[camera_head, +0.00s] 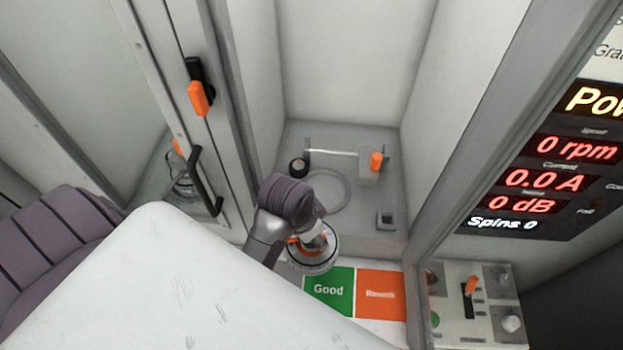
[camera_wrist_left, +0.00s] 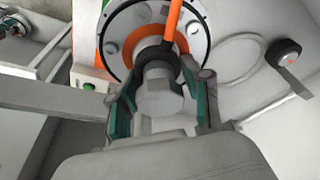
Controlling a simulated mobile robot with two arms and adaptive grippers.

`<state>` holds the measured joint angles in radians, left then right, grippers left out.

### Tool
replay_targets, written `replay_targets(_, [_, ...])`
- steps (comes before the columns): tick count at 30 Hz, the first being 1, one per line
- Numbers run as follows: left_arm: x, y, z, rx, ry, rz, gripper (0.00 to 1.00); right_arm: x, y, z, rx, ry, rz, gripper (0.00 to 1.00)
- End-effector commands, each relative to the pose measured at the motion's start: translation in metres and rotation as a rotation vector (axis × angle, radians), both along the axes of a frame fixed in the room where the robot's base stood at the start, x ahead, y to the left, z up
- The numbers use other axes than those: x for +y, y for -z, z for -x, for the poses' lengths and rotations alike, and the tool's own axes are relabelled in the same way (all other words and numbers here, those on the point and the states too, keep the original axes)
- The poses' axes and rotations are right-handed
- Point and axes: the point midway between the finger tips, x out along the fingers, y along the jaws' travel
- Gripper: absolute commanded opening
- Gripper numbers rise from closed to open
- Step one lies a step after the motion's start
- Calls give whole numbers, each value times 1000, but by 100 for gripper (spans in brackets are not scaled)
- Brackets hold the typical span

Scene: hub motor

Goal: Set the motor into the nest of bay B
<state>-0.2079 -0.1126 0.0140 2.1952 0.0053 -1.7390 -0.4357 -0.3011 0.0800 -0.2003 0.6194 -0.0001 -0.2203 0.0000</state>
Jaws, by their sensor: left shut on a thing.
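The motor (camera_head: 314,264) is a round, pale disc with a dark rim and an orange ring, seen in the head view at the front of the open bay. In the wrist view the motor (camera_wrist_left: 119,50) fills the top centre, with an orange cable (camera_wrist_left: 172,22) rising from its hub. My left gripper (camera_head: 311,237) is shut on the motor's central shaft; its teal pads flank the shaft in the wrist view (camera_wrist_left: 160,98). The nest (camera_head: 345,190) looks like a flat ring on the bay floor behind the motor, partly hidden by my arm. No bay letter is readable. My right gripper is not in view.
A black knob (camera_head: 299,166) and an orange-capped post (camera_head: 376,162) stand behind the ring. Green Good (camera_head: 328,292) and orange (camera_head: 381,296) pads lie in front. A door with a black handle (camera_head: 206,182) is left; a control box (camera_head: 478,310) is right.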

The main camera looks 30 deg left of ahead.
Motion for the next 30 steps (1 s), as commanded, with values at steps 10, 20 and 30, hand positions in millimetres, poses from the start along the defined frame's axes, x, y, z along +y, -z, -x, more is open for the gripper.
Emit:
replay_targets(10, [13,-3,-34,-9,-61,2,0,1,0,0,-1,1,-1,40])
replay_targets(20, [26,-3,-64,-9,-119,1,0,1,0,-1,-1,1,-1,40])
replay_targets(30, [39,-3,-95,-8,-178,1,0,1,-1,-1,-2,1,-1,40])
